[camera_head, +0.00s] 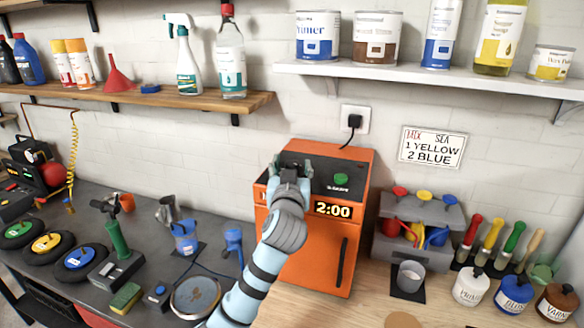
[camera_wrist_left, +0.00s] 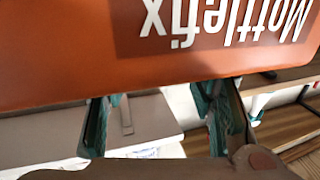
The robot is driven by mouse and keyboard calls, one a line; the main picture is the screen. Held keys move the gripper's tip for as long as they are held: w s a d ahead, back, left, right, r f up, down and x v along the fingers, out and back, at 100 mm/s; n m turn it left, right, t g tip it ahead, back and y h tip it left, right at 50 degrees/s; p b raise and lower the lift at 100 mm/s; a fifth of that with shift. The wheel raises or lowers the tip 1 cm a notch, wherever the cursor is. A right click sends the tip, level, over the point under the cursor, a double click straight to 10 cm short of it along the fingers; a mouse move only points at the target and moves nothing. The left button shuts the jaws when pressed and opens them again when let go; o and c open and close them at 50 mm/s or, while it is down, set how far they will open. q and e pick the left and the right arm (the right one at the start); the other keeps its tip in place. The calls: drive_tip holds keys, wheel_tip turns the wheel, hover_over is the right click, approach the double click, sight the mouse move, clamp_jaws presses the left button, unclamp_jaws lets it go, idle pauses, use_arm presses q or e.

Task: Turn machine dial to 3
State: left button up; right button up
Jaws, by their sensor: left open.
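The orange machine (camera_head: 305,262) stands against the back wall, with a dark top panel, a green knob or button (camera_head: 341,181) and a lit display (camera_head: 333,209) reading 2:00. A dark vertical handle is on its front door. My left gripper (camera_head: 291,165) is over the left part of the top panel, left of the green knob. Its fingers (camera_wrist_left: 155,115) are open in the wrist view, with nothing seen between them. An orange surface with upside-down "Mottlefix" lettering (camera_wrist_left: 225,25) fills the top there. A numbered dial cannot be made out; my gripper hides part of the panel.
A grey bin rack (camera_head: 430,215) and a grey cup (camera_head: 410,276) stand right of the machine. A blue cup (camera_head: 186,236) and a scale (camera_head: 196,297) are left. Shelves of bottles and cans hang above. A wall sign (camera_head: 433,147) reads "1 YELLOW 2 BLUE".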

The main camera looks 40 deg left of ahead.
use_arm(q)
drive_tip(key=c, duration=1.2)
drive_tip(key=shift+m+h, duration=0.3)
drive_tip(key=shift+s+a+m+t+h+p, duration=0.1)
drive_tip(key=shift+a+m+t+h+p, duration=0.15)
drive_tip(key=shift+m+t+h+p, duration=0.5)
drive_tip(key=m+h, duration=0.1)
drive_tip(key=m+t+h, duration=0.1)
drive_tip(key=h, duration=0.1)
drive_tip(key=m+h, duration=0.1)
drive_tip(key=h, duration=0.1)
drive_tip(key=shift+s+a+t, duration=0.1)
drive_tip(key=shift+a+t, duration=0.15)
drive_tip(key=shift+a, duration=0.05)
drive_tip(key=shift+a+m+h+p, duration=0.15)
drive_tip(key=shift+m+h+p, duration=0.95)
drive_tip(key=shift+h, duration=1.05)
drive_tip(key=o, duration=1.2)
drive_tip(key=shift+m, duration=0.25)
